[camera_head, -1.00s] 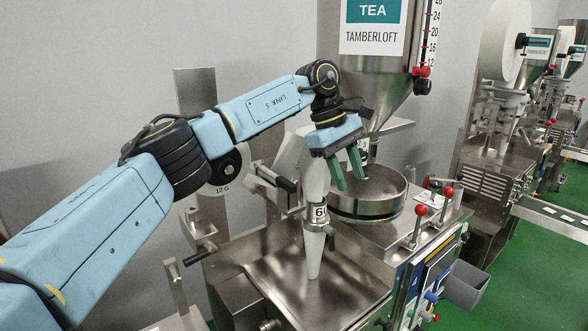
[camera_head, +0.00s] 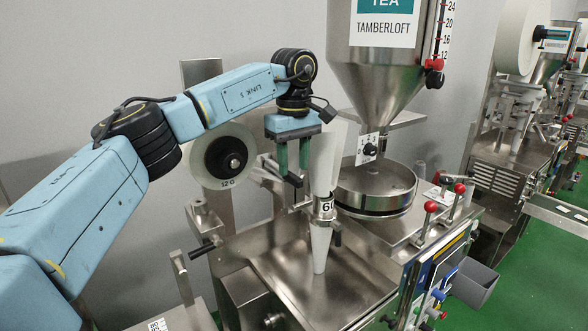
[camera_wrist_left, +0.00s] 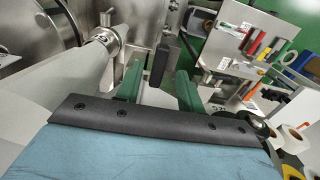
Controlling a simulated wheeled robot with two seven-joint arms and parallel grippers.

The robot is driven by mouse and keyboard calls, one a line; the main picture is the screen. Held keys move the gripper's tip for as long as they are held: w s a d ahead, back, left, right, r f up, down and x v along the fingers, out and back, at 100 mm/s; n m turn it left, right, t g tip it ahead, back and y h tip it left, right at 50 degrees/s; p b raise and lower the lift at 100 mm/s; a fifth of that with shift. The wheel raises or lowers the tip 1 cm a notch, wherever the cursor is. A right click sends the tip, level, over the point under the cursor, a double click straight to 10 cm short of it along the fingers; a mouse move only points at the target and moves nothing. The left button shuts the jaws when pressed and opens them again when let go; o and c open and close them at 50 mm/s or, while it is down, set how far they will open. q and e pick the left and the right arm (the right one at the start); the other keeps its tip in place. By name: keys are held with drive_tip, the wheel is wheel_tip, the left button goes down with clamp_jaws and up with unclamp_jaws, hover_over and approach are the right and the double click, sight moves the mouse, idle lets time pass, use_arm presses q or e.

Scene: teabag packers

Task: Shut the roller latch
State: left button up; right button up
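My left gripper (camera_head: 293,158) points down with its two green fingers apart and nothing gripped. It is beside the white film cone, just above a black handle (camera_head: 293,181) that looks like the roller latch, behind the forming tube. In the left wrist view, the black handle (camera_wrist_left: 158,62) shows upright beyond the gap between the open fingers (camera_wrist_left: 158,88). I cannot tell whether the fingers touch it. The rollers that the latch closes on are mostly hidden by the gripper and the cone. My right gripper is in neither view.
The white forming tube (camera_head: 320,248) with a "60" collar stands right of the gripper. The steel hopper (camera_head: 375,85) and round pan (camera_head: 373,190) are further right. A "12 G" film roll (camera_head: 222,158) is close on the left.

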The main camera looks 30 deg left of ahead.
sight(293, 179)
use_arm(q)
drive_tip(key=shift+f, duration=1.2)
clamp_jaws()
